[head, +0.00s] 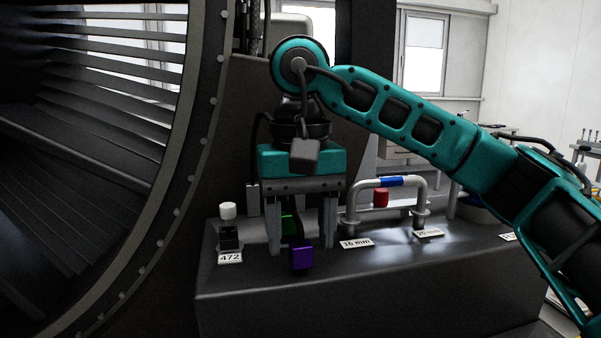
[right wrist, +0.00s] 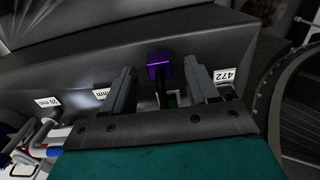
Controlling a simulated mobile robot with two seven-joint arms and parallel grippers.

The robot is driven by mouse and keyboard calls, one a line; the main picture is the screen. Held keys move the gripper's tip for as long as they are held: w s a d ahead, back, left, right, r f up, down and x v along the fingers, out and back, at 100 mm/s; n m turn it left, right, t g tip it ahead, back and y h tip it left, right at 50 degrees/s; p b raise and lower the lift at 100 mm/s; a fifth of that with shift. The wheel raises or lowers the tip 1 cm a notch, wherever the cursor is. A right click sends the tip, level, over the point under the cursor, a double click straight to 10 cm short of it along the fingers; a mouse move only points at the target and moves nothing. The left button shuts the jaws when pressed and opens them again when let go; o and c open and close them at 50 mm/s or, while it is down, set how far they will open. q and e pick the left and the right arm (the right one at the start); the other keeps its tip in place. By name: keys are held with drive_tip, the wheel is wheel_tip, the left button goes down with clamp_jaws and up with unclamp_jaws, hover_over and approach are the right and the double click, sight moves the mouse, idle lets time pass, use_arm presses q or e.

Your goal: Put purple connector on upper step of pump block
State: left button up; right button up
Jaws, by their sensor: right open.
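The purple connector (head: 302,258) is a small purple block with a dark part behind it. It is low on the dark grey block (head: 380,285), which may be the pump block; I cannot tell which step is the upper one. My right gripper (head: 302,246) points down, open, with one finger on each side of the connector. In the right wrist view the connector (right wrist: 159,66) shows between the two spread fingers (right wrist: 160,80), with gaps on both sides. A green piece (head: 288,224) is just behind it, partly hidden by the gripper. My left gripper is not in view.
A black and white fitting (head: 228,228) stands left of the gripper by a label "472". The large engine ring (head: 190,150) is at left. The block's front right is clear.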

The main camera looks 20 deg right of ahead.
sight(300, 230)
wheel_tip(300, 230, up, 10)
drive_tip(key=shift+r, duration=0.25)
idle(0.6)
